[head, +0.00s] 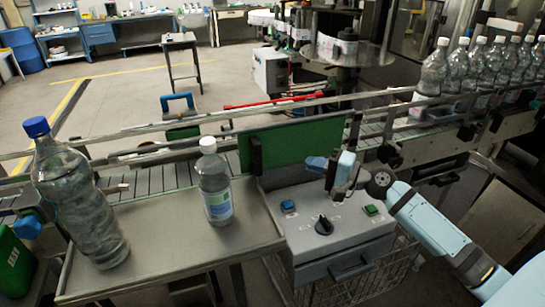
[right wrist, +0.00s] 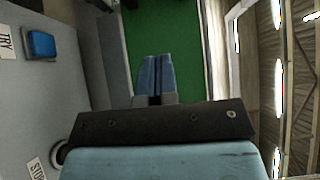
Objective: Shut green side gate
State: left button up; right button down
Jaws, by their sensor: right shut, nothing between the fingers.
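The green side gate (head: 285,146) is a flat green panel. It stands upright behind the control box, along the near side of the conveyor, its right end rising slightly higher in the picture. In the right wrist view the green panel (right wrist: 186,28) fills the upper middle. My right gripper (head: 313,164) is shut and empty, in front of the gate's right part; its blue fingertips (right wrist: 154,62) lie together against the green in the right wrist view. I cannot tell whether they touch the panel. My left gripper is not in view.
The control box (head: 335,235) has a blue button (head: 288,206), a black knob (head: 323,226) and a green button (head: 371,210). A white-capped bottle (head: 214,185) and a large blue-capped bottle (head: 75,200) stand on the metal shelf (head: 160,235). Several bottles (head: 478,65) line the conveyor at right.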

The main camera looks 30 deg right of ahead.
jog(key=w+a+p, duration=0.4)
jog(key=w+a, duration=0.3)
jog(key=shift+a, duration=0.25)
jog(key=shift+f, duration=0.1)
